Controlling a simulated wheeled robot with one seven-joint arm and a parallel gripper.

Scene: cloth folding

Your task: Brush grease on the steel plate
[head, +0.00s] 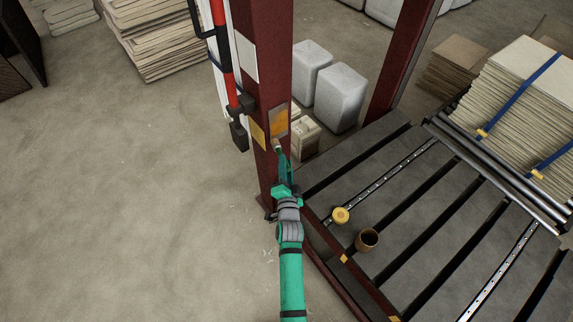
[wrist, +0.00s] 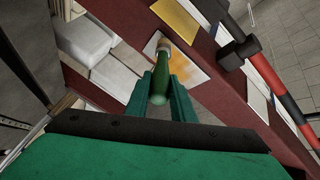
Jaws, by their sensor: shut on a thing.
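My teal gripper (head: 284,165) is shut on a brush, raised in front of the dark red post. The brush (head: 276,146) points up, its tip at or just below the lower edge of the steel plate (head: 278,121). In the wrist view the brush (wrist: 159,80) has a green handle and a pale tip that overlaps one corner of the plate (wrist: 203,75). I cannot tell whether the tip touches it. Orange-brown grease covers much of the plate's middle; its border looks pale. A brown open pot (head: 368,239) stands on the dark slatted deck.
A yellow round lid (head: 341,215) lies by the pot. Yellow (head: 258,134) and white labels (head: 246,58) are on the post. A red and black bar (head: 224,55) runs beside it. Wrapped white blocks (head: 340,97) stand behind.

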